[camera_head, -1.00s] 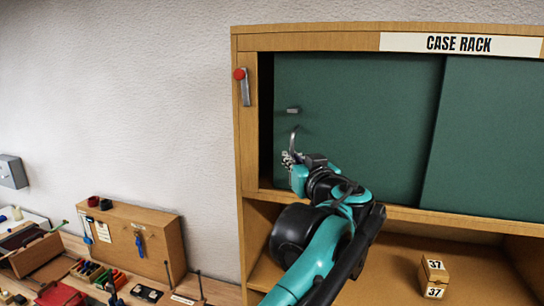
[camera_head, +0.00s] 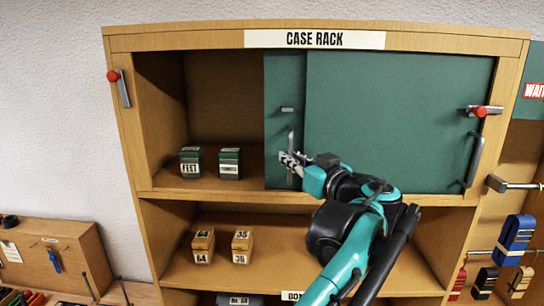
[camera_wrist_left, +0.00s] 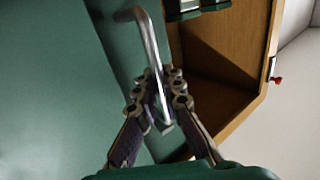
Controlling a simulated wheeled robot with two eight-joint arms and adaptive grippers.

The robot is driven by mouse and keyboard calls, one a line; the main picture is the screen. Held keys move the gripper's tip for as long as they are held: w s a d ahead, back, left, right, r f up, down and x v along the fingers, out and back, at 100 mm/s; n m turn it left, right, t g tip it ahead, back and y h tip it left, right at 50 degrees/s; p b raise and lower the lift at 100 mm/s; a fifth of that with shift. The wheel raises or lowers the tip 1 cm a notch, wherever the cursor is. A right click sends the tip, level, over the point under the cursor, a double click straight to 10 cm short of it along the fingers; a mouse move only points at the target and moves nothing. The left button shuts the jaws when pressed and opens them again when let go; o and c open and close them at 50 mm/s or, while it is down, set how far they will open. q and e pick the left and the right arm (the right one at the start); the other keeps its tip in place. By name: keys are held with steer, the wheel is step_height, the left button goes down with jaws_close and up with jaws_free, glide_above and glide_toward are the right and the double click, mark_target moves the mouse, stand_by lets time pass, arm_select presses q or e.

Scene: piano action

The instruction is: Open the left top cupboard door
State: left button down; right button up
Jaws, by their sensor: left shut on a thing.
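The left top cupboard door (camera_head: 283,82) is a green sliding panel, now mostly behind the right green door (camera_head: 400,110). Only a narrow strip of it shows. My left gripper (camera_head: 292,160) is shut on the door's metal bar handle (camera_head: 291,140). In the left wrist view the fingers (camera_wrist_left: 160,90) close around the handle (camera_wrist_left: 150,38). The left half of the top compartment (camera_head: 222,100) is uncovered. It holds two green boxes, one labelled FEET (camera_head: 191,162) and another (camera_head: 229,163) beside it. My right gripper is not in view.
A red-knobbed latch (camera_head: 121,88) is on the left frame, and another (camera_head: 483,111) is at the right door's edge. Small numbered wooden boxes (camera_head: 203,245) stand on the shelf below. Blue and dark items (camera_head: 514,240) hang at the right.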

arm_select(q)
steer(key=shift+d, duration=0.3)
steer(key=c, duration=1.6)
jaws_free()
steer(key=shift+d, duration=0.1)
steer(key=v, duration=1.2)
